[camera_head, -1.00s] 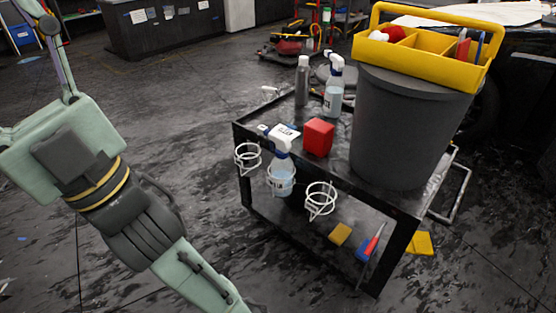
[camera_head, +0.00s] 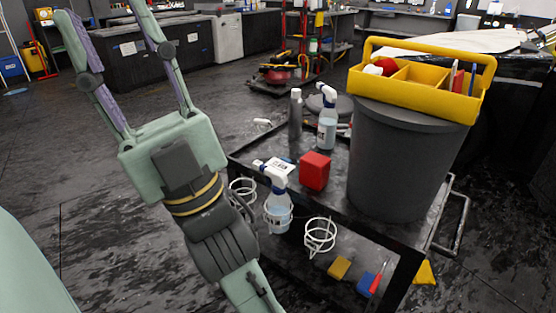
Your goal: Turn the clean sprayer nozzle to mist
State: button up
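Two spray bottles with white heads and blue liquid are in view. One spray bottle (camera_head: 278,211) stands in a white wire ring on the cart's near side, with a white tag with dark print (camera_head: 280,165) by its head. The other spray bottle (camera_head: 327,132) stands upright on the cart top. I cannot read which is the clean sprayer, nor see either nozzle setting. My gripper (camera_head: 103,10) is left of the cart, its two green fingers with purple pads spread apart and pointing up, away from both bottles. One fingertip is cut off at the top edge. Nothing shows between the fingers.
The black cart (camera_head: 335,195) also carries a red block (camera_head: 315,171), a grey bottle (camera_head: 295,114) and a dark bin (camera_head: 400,160) topped by a yellow caddy (camera_head: 425,85). Empty wire rings (camera_head: 320,236) hang beside the held bottle. Floor left of the cart is open.

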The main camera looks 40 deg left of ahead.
aim_at(256, 164)
jog(key=j+z, duration=0.2)
jog(key=j, duration=0.4)
jog(key=k+j+z, duration=0.15)
jog(key=j, duration=1)
jog(key=k+j+z, duration=0.1)
jog(key=j, duration=0.5)
jog(key=k+j, duration=0.15)
jog(key=j, duration=0.45)
jog(key=k+j, duration=0.1)
jog(key=j, duration=0.55)
jog(key=j+z, duration=0.2)
jog(key=j, duration=0.3)
jog(key=i+j+z, duration=0.2)
jog(key=j, duration=0.15)
jog(key=i+j+z, duration=0.15)
jog(key=j, duration=0.2)
jog(key=j+z, duration=0.2)
jog(key=j, duration=0.15)
jog(key=i, duration=0.05)
